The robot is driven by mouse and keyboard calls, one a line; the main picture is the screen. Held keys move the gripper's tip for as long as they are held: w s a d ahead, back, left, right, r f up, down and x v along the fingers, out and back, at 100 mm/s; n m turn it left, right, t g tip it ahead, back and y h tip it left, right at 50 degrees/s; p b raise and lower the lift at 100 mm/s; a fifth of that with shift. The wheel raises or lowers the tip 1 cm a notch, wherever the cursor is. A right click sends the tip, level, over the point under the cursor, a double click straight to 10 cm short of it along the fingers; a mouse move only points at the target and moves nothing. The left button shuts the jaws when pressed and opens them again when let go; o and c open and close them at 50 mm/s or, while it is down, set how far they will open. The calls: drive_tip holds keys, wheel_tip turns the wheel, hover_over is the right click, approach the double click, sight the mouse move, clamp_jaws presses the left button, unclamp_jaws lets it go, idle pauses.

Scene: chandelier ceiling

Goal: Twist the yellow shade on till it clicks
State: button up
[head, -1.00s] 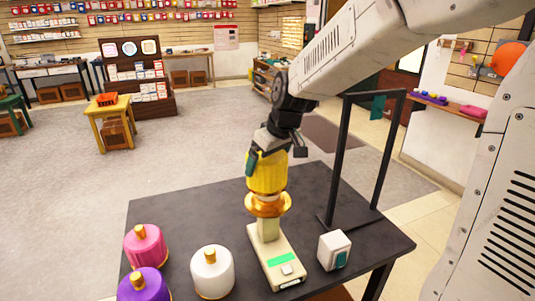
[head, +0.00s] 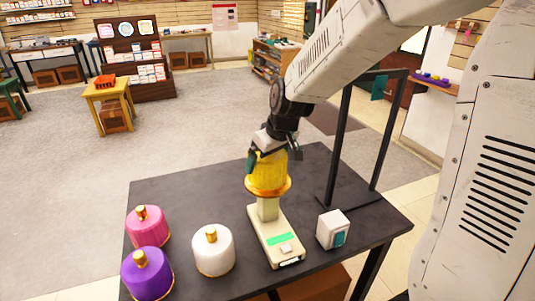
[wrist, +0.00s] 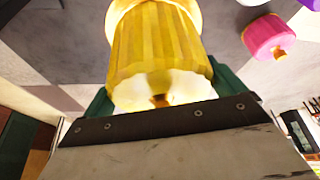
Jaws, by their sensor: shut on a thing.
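I see no gap between shade and disc in the head view. My gripper (head: 267,158) comes from above and is shut on the shade. In the wrist view the shade (wrist: 160,50) sits between the green fingers, its pale top with a gold knob facing my palm. The joint between shade and stand is hidden. The stand's base has a green panel (head: 281,239).
Pink (head: 148,229), white (head: 213,252) and purple (head: 147,276) shades stand on the left of the dark table (head: 165,195). A white block (head: 333,230) with a teal face is right of the stand. A black frame (head: 336,155) rises behind it.

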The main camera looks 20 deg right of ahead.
drive_tip(key=m+h, duration=0.2)
drive_tip(key=m, duration=0.4)
drive_tip(key=m+h, duration=0.1)
drive_tip(key=m, duration=0.2)
drive_tip(key=m+h, duration=0.1)
drive_tip(key=m, duration=0.2)
drive_tip(key=shift+m+g+h, duration=0.3)
drive_tip(key=shift+g, duration=0.1)
drive_tip(key=o, duration=0.7)
drive_tip(key=shift+r, duration=3.75)
